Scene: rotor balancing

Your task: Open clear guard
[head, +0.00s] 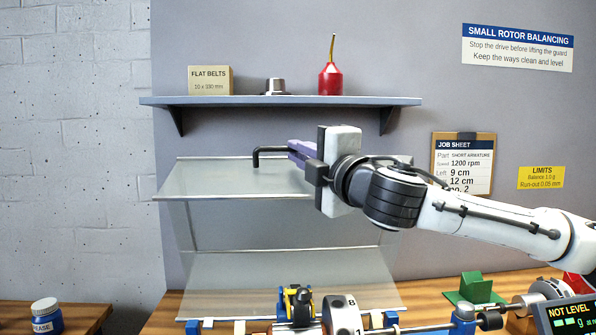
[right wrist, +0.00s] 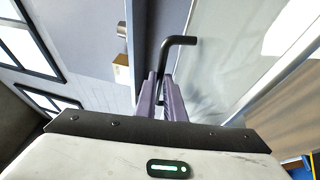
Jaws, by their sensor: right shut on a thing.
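The clear guard (head: 225,232) is a see-through box-like cover with pale edges, standing raised and tilted at the back of the bench. Its black bent handle (head: 268,151) sticks out at the upper edge. My right gripper (head: 296,150) has its purple fingers shut on the handle. In the right wrist view the black handle (right wrist: 180,41) comes out between the purple fingers (right wrist: 165,98), beside the clear panel (right wrist: 228,62). The rotor (head: 342,314) shows at the bottom, uncovered in front of the guard. My left gripper is not in view.
A shelf (head: 215,101) above holds a flat-belts box (head: 209,80), a metal part (head: 275,87) and a red oil can (head: 330,79). A grease jar (head: 46,316) stands at lower left. A green block (head: 475,289) and a "NOT LEVEL" display (head: 568,316) are at lower right.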

